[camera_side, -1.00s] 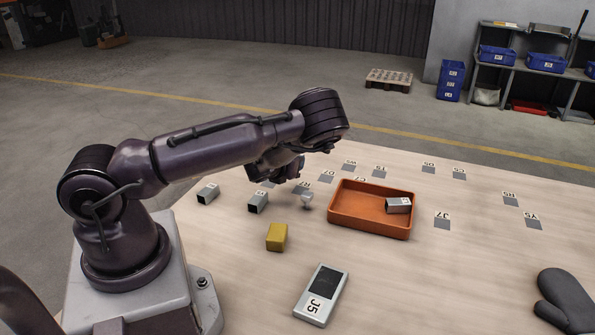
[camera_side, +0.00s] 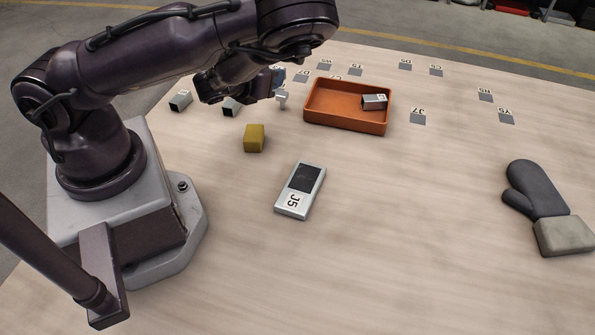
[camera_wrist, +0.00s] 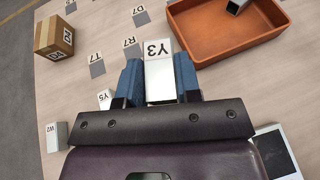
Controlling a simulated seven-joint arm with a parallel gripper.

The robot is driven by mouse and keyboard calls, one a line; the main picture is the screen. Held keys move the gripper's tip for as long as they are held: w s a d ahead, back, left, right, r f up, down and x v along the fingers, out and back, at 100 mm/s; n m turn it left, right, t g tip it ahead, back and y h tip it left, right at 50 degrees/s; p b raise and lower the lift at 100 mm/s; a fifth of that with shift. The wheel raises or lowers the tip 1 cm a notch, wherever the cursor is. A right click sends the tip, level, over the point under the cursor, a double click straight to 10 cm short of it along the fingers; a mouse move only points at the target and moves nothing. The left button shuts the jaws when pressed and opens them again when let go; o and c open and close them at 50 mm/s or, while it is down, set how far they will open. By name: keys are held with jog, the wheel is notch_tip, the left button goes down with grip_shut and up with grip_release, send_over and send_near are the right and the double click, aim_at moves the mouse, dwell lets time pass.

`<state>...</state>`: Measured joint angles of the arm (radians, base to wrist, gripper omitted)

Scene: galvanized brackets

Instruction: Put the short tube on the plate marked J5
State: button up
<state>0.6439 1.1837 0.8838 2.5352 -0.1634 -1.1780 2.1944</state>
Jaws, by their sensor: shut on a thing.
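My gripper (camera_wrist: 160,85) has its blue fingers shut on a pale metal piece (camera_wrist: 160,68) labelled Y3, in the wrist view. Its full length is hidden, so I cannot tell whether it is the short tube. In the side view my gripper (camera_side: 278,77) is left of the orange tray, and the held piece is hard to make out. The plate marked J5 (camera_side: 291,203) lies flat in the middle of the table, a silver slab with a dark pad, apart from my gripper. Its corner shows in the wrist view (camera_wrist: 275,153).
Square tubes lie at the left (camera_side: 181,101), near my gripper (camera_side: 231,107) and in the orange tray (camera_side: 345,120). A yellow block (camera_side: 254,138) stands between my gripper and the plate. A grey mitt (camera_side: 540,195) lies at right. A cardboard box (camera_wrist: 53,37) shows in the wrist view.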

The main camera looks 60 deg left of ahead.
jog(key=w+d+f+m+h, duration=0.1)
jog(key=w+d+h, duration=0.1)
jog(key=d, duration=0.8)
send_over(297, 189)
jog(key=shift+t+y, duration=0.3)
jog(key=shift+t, duration=0.1)
notch_tip(297, 189, down, 4)
jog(key=shift+f, duration=2.35)
jog(key=shift+f, duration=0.1)
jog(key=o, duration=0.9)
jog(key=shift+o, duration=0.2)
